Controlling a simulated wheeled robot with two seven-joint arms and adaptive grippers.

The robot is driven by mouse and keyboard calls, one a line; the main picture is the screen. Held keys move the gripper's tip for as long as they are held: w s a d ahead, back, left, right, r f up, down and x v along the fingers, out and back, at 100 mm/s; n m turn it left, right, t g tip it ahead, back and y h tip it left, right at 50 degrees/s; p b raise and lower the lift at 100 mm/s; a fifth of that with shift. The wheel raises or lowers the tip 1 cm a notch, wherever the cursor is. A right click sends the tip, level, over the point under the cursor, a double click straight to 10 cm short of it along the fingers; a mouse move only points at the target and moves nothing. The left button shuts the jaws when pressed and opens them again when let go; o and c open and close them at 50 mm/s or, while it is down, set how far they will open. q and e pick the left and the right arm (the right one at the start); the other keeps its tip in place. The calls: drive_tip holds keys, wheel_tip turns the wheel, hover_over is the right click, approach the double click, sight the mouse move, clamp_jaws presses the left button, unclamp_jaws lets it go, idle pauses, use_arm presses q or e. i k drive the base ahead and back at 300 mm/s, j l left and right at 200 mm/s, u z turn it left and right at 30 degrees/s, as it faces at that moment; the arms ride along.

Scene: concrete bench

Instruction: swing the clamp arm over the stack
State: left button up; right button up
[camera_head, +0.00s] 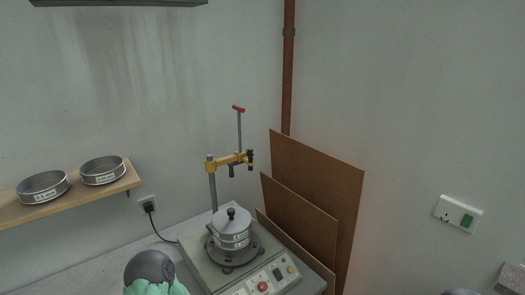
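The clamp arm (229,161) is yellow and sits on top of a grey post (213,188) behind the stack. It points right, well above the stack's height. A thin rod with a red T-handle (239,108) rises from it, and black fittings hang near its outer end. I cannot tell whether its end is directly over the stack. The stack (232,238) of round metal sieves, with a lid and dark knob, stands upright on the dark round base of the machine. Neither gripper shows; a dark and mint-green part of mine is at the bottom left.
The machine's panel (262,286) has a red button. Brown boards (318,180) lean on the wall close at its right. Two sieves (42,187) (103,170) sit on a wooden shelf (88,205) at left. A cable runs to a wall socket (148,203). Space above the stack looks clear.

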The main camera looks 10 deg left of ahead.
sight(211, 166)
drive_tip(key=i+l+u, duration=0.1)
drive_tip(key=u, duration=0.3)
drive_tip(key=l+u, duration=0.2)
drive_tip(key=u, duration=0.15)
drive_tip(key=i+l+u, duration=0.1)
drive_tip(key=l+u, duration=0.15)
drive_tip(key=u, duration=0.15)
drive_tip(key=l+u, duration=0.45)
drive_tip(key=l, duration=1.6)
